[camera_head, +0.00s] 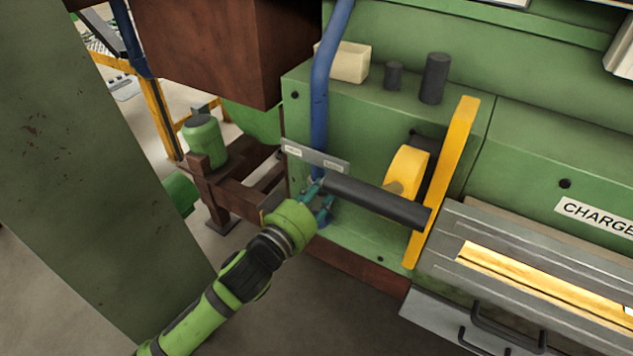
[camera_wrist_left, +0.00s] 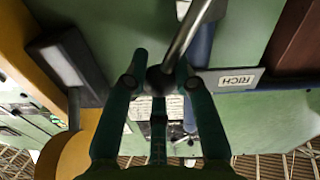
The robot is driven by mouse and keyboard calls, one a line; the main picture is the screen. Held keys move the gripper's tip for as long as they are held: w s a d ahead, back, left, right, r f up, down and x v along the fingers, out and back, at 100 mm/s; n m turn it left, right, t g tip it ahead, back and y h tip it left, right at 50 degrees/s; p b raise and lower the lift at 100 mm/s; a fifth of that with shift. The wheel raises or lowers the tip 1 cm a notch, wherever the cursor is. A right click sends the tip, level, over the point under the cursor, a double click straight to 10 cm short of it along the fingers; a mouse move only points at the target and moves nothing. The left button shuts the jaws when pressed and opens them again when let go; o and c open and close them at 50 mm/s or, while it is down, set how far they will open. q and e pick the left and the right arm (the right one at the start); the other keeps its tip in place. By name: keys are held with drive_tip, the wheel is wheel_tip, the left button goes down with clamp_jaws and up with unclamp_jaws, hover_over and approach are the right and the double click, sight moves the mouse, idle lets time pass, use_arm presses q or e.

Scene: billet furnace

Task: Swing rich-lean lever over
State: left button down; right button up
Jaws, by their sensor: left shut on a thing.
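The rich-lean lever shows in the left wrist view as a grey rod (camera_wrist_left: 186,38) ending in a dark round knob (camera_wrist_left: 159,80). My left gripper (camera_head: 322,196) is shut on the knob, with its teal fingers (camera_wrist_left: 158,90) around it. In the head view the lever is mostly hidden by the fingers and a dark bar. A grey label plate (camera_head: 316,158) with two white labels is on the green panel just above my gripper. One label reads RICH (camera_wrist_left: 235,81) in the wrist view; the other is partly hidden by the fingers. My right gripper is not in view.
A dark round bar (camera_head: 375,202) runs from beside my gripper to a yellow upright bar (camera_head: 446,180). A blue pipe (camera_head: 322,85) passes down by the label plate. A yellow wheel (camera_head: 406,172) sits behind the dark bar. A green column (camera_head: 90,170) stands at left.

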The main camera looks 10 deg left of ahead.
use_arm(q)
drive_tip(key=shift+d+f, duration=0.15)
drive_tip(key=shift+d, duration=0.05)
idle(0.4)
drive_tip(key=c, duration=1)
unclamp_jaws()
drive_tip(key=v, duration=1.2)
drive_tip(key=shift+s, duration=0.1)
